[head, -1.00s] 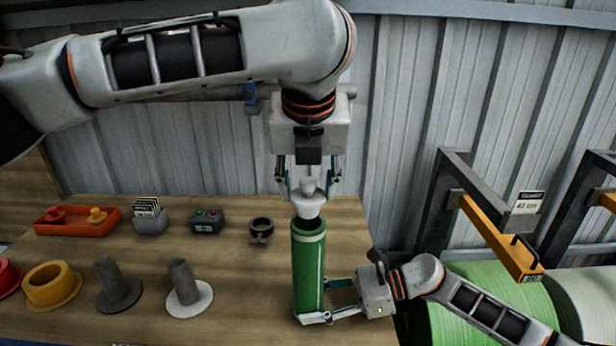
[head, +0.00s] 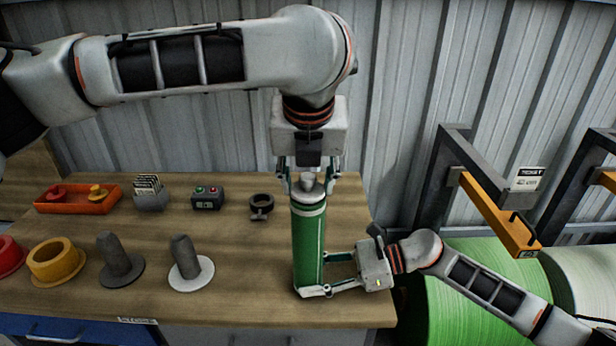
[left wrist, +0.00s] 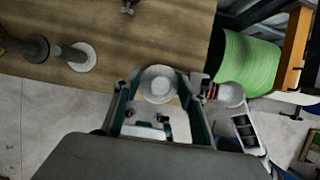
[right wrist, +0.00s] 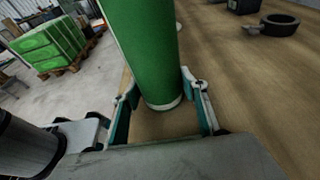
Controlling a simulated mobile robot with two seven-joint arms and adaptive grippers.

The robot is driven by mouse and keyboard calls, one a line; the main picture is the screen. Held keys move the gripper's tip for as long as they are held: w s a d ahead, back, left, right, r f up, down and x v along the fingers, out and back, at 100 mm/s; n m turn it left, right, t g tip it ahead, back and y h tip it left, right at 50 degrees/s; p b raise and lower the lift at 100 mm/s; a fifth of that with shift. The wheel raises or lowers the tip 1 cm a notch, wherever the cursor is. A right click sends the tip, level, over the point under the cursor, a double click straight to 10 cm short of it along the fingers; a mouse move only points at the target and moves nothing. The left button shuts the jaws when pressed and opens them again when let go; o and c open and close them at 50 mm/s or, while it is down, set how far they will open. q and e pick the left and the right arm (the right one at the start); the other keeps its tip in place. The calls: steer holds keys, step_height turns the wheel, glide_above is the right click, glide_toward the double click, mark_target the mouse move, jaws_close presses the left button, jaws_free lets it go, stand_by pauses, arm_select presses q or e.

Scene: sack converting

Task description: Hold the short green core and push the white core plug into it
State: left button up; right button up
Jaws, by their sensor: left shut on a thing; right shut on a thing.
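The short green core (head: 308,246) stands upright on the wooden bench. My right gripper (head: 315,290) is shut on its lower end from the right; in the right wrist view the core (right wrist: 145,45) rises between the fingers (right wrist: 163,105). The white core plug (head: 307,184) sits at the core's top opening, its wide part down at the rim and its knob up. My left gripper (head: 308,180) points down from above and is shut on the plug. The plug's round top (left wrist: 158,84) shows between its fingers in the left wrist view. The plug's lower part is hidden.
A grey plug (head: 187,257) with a white flange and a dark one (head: 118,262) stand left of the core. A yellow flanged ring (head: 56,262), red tray (head: 78,198), button box (head: 207,198) and black clamp ring (head: 261,205) are on the bench.

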steer(key=shift+f, duration=0.1)
arm_select(q)
steer(key=o, duration=1.2)
steer(key=shift+c, duration=0.2)
steer(key=v, duration=1.2)
arm_select(e)
steer(key=o, duration=0.9)
